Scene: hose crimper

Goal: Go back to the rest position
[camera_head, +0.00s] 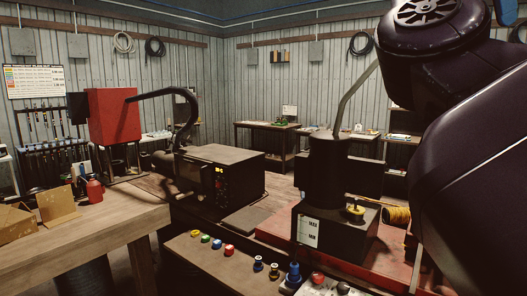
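Neither of my grippers shows in the head view. A large dark arm (475,150), mine, fills the right side of the picture, and its gripper end is out of frame. A dark box-shaped machine (235,180) with small lit buttons on its front stands on the middle bench. A second dark machine (327,165) with an upright cylinder stands to its right on a red base (275,236). A yellow knob-like part (355,211) sits on its lower block.
A wooden table (100,235) at left holds cardboard boxes (57,206) and a red bottle (95,190). A red box (113,115) stands behind, with a thick black hose (180,95) beside it. Several coloured fittings (217,243) line the front bench edge. My arm hides the right side.

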